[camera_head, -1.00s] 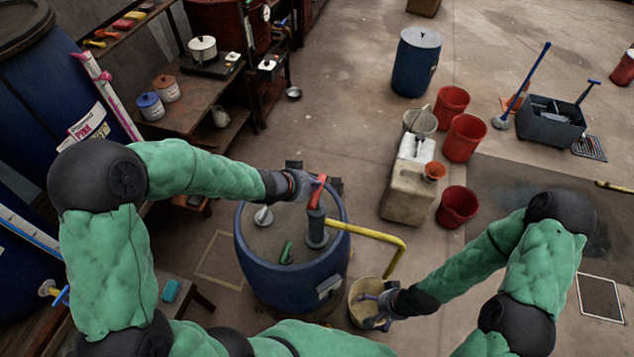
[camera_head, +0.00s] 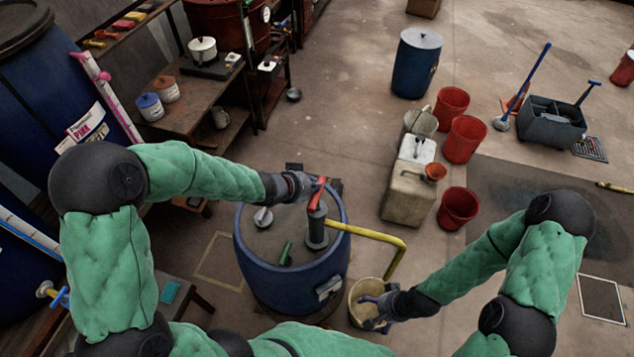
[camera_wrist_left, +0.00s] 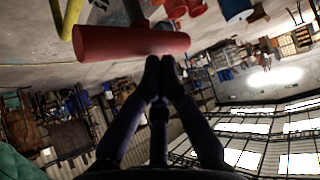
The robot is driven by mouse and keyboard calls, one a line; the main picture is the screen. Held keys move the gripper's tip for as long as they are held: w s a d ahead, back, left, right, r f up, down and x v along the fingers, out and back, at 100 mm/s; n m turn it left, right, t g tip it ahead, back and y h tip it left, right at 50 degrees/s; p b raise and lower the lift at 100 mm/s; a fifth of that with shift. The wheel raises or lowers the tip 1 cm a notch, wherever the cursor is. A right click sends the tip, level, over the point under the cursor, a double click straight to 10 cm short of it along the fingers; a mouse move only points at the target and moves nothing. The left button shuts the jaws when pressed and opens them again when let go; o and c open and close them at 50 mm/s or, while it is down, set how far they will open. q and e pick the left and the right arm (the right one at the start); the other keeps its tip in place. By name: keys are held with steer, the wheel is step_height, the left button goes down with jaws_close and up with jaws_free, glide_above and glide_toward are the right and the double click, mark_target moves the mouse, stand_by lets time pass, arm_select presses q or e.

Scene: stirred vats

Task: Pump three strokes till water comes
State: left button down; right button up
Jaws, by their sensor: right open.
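The blue drum (camera_head: 275,285) stands in the middle of the head view, with a dark pump body (camera_head: 316,232) on its lid. The pump's red handle (camera_head: 317,195) tops it; it also crosses the left wrist view as a red bar (camera_wrist_left: 120,43). My left gripper (camera_wrist_left: 159,62) has its fingers drawn together, tips at the bar's edge; I cannot tell if they press on it. A yellow spout pipe (camera_head: 372,234) runs from the pump down towards a cream bucket (camera_head: 358,318). My right gripper (camera_head: 372,312) is open at the bucket. No water shows.
A beige jerrycan (camera_head: 405,200) with an orange funnel (camera_head: 435,171) and several red buckets (camera_head: 458,208) stand right of the drum. A wooden bench (camera_head: 185,110) is at the left.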

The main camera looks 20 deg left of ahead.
mark_target(314, 193)
arm_select(q)
steer(key=shift+s+f+b, duration=0.15)
steer(key=shift+f+b, duration=1.35)
steer(key=shift+f, duration=0.45)
stand_by(1.5)
steer(key=shift+r, duration=0.1)
steer(key=shift+r+p, duration=3.95)
steer(key=shift+r, duration=0.05)
steer(key=shift+w, duration=0.2)
steer(key=shift+r, duration=0.2)
step_height(314, 193, up, 6)
steer(key=p, duration=0.6)
steer(key=shift+f, duration=0.2)
